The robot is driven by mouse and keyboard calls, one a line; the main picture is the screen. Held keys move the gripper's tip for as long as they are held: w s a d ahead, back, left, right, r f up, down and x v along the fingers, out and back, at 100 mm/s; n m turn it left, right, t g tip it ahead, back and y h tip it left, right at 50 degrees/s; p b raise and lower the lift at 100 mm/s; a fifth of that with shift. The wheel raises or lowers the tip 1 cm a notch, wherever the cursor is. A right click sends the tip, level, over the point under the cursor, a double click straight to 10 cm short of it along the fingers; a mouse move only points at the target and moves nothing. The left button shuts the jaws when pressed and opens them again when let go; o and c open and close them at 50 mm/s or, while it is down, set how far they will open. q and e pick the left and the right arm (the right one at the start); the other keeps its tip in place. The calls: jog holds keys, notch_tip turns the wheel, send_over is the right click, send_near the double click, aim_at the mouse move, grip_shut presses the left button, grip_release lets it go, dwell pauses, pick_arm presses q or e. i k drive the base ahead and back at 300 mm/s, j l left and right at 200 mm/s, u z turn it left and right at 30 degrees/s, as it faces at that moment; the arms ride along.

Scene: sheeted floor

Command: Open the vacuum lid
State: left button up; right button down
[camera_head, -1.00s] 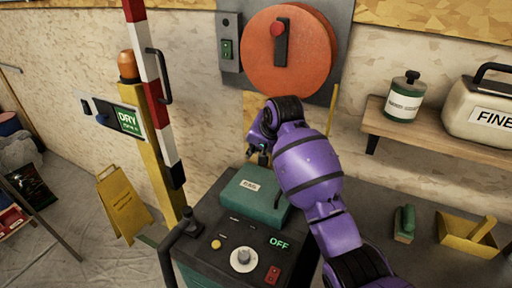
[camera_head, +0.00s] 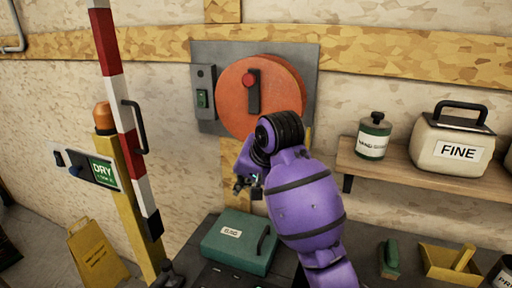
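A green box-like lid (camera_head: 232,238) with a small white label and a dark handle (camera_head: 263,240) sits flat on top of a dark machine at the bottom centre. It looks shut. A round orange cover (camera_head: 235,100) with a black bar handle (camera_head: 253,95) and a red knob is mounted on a grey wall plate above. My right gripper (camera_head: 247,184), on the purple arm, hangs in the air between the two, apart from both. Its fingers are small and dark, and how far they are open is unclear. My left gripper is out of view.
A red-and-white barrier pole (camera_head: 130,125) and a yellow post (camera_head: 135,205) stand at left. A wooden shelf (camera_head: 405,185) at right bears a green-and-white canister (camera_head: 373,136) and a cream FINE container (camera_head: 450,150). A yellow scoop (camera_head: 447,262) and a green brush (camera_head: 388,258) lie below.

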aim_at(248, 242)
jog(key=k+j, duration=0.2)
jog(key=k, duration=0.25)
jog(key=k+j, duration=0.25)
jog(key=k, duration=0.2)
